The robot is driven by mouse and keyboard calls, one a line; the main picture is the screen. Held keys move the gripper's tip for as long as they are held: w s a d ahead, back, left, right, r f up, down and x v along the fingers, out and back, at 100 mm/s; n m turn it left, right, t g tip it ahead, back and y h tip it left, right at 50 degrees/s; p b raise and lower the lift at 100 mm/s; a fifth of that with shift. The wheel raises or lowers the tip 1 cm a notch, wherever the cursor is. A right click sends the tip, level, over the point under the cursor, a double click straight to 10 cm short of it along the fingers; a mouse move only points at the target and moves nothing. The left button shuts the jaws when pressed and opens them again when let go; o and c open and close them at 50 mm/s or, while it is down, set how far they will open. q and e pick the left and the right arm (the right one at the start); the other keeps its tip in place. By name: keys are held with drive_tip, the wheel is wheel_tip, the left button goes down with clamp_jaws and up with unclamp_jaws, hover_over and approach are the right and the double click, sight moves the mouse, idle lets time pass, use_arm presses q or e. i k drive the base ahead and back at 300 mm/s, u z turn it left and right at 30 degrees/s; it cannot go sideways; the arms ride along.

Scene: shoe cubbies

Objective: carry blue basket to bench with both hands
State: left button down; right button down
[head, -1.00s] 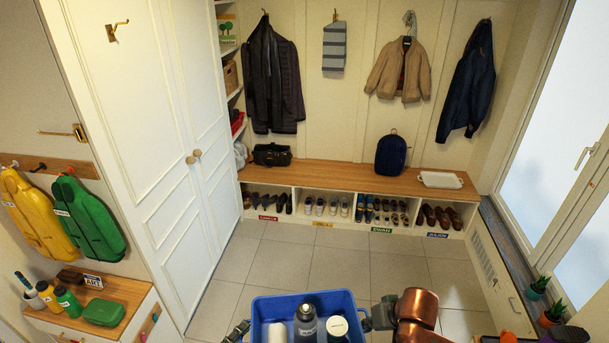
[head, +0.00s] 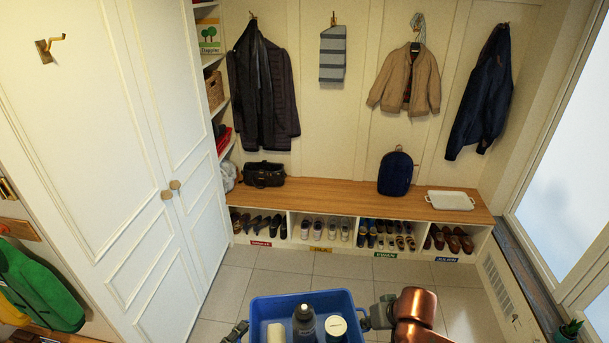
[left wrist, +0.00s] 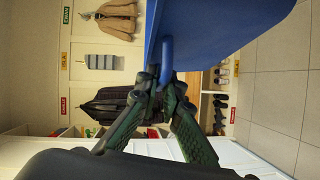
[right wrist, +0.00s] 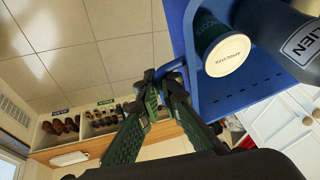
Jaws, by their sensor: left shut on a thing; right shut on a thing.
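The blue basket (head: 262,307) is at the bottom of the head view, held up in front of me and roughly level. Inside are a dark bottle (head: 304,322), a white-lidded can (head: 336,326) marked APRICOTS in the right wrist view (right wrist: 228,52), and a pale item (head: 276,333). My left gripper (head: 238,331) is shut on the basket's left handle, seen in the left wrist view (left wrist: 167,58). My right gripper (head: 374,317) is shut on the right handle (right wrist: 172,66). The wooden bench (head: 330,191) stands ahead against the far wall, apart from the basket.
On the bench are a black bag (head: 263,174), a navy backpack (head: 396,173) and a white tray (head: 450,200). The bench top between bag and backpack is clear. Shoes fill the cubbies below. A white cupboard (head: 120,150) stands left; tiled floor (head: 285,275) lies open ahead.

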sight(334, 195)
drive_tip(key=z, duration=0.1)
drive_tip(key=i, duration=1.95)
drive_tip(key=z, duration=0.3)
drive_tip(key=i, duration=1.2)
drive_tip(key=z, duration=0.1)
